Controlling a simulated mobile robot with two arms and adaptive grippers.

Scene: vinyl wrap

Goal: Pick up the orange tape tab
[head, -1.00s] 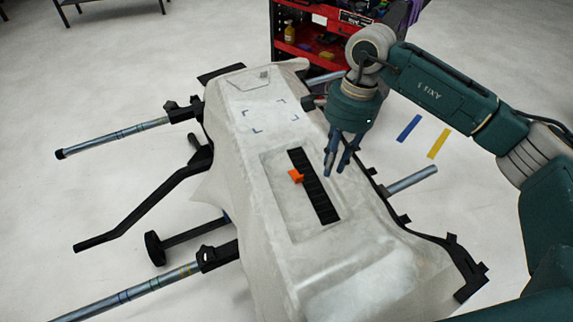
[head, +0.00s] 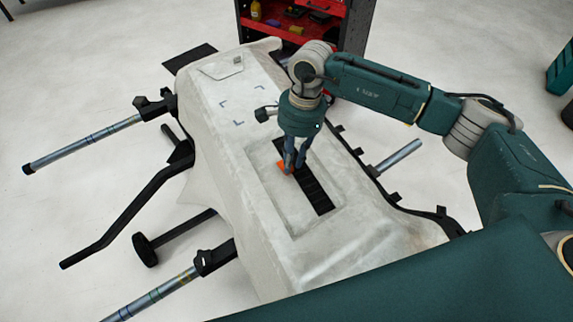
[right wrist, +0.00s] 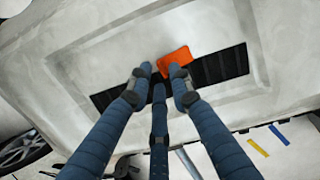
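The orange tape tab (head: 281,168) stands on the black slotted strip (head: 317,197) in the recess of the pale wrapped panel (head: 218,155). In the head view my right gripper (head: 294,168) points down at the strip, and its fingers partly hide the tab. In the right wrist view the gripper (right wrist: 160,76) has its blue fingertips apart, with nothing visible between them. There the orange tab (right wrist: 174,59) sits just beyond the right-hand fingertip, which overlaps its lower edge. I cannot tell whether they touch. My left gripper is not in view.
A red shelf cart (head: 322,30) with small items stands behind the panel. Metal support bars (head: 90,141) and black brackets stick out at the panel's sides. Blue (right wrist: 279,134) and yellow (right wrist: 258,147) strips lie on the floor. Open floor surrounds the stand.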

